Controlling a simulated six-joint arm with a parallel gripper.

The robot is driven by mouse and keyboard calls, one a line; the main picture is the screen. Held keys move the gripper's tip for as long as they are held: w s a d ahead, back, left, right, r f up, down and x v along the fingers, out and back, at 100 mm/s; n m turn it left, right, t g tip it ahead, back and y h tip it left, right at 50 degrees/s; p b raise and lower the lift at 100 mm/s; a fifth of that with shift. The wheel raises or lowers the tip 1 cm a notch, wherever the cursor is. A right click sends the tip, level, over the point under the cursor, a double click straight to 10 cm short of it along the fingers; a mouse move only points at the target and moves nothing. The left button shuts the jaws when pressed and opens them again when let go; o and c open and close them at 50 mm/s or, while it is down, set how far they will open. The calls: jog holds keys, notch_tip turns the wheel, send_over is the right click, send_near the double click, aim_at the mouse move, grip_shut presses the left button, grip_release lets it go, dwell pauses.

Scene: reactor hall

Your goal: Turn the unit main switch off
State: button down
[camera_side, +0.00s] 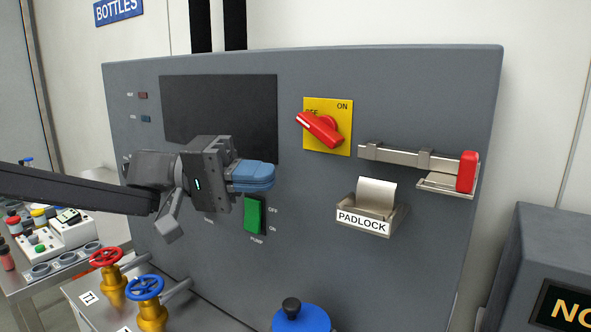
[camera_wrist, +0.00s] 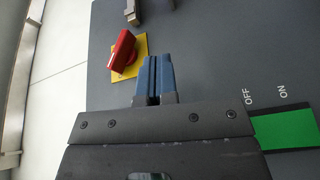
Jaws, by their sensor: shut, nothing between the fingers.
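The unit main switch is a red rotary handle (camera_side: 320,128) on a yellow plate (camera_side: 341,142) marked OFF and ON. Its handle slants, with one end at the upper left by the OFF mark, partly covering that word. In the wrist view the red handle (camera_wrist: 122,51) on its yellow plate (camera_wrist: 139,62) lies up and left of the fingertips. My gripper (camera_side: 272,176) has blue fingers, shut and empty, in front of the panel, left of and below the switch. The fingers (camera_wrist: 154,60) point toward the top of the wrist view, apart from the handle.
A green PUMP switch (camera_side: 254,215) is just below my gripper. To the right are a metal slide bolt with a red end (camera_side: 467,172) and a PADLOCK holder (camera_side: 364,222). Red (camera_side: 107,257) and blue (camera_side: 145,287) valve wheels stand below left.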

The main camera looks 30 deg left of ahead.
jog(key=v, duration=0.4)
notch_tip(320, 180, up, 26)
jog(key=w+d+f+n+t+y, duration=0.2)
jog(key=w+f+n+t+y, duration=0.3)
jog(key=n+t+y, duration=0.75)
jog(key=s+d+r+n+t+h, duration=0.45)
jog(key=s+n+h, duration=0.35)
jog(key=s, duration=0.2)
jog(key=y, duration=0.1)
send_near(335, 147)
jog(key=shift+n+g, duration=0.25)
jog(key=shift+g, duration=0.15)
jog(key=w, duration=0.5)
jog(key=shift+w+a+r, duration=0.2)
jog(key=shift+a+r, duration=0.05)
jog(key=shift+r, duration=0.15)
jog(key=shift+d+r, duration=0.3)
jog(key=shift+r, duration=0.25)
jog(key=shift+d+r, duration=0.3)
jog(key=shift+r, duration=0.3)
jog(key=shift+d+r, duration=0.35)
jog(key=shift+r, duration=0.2)
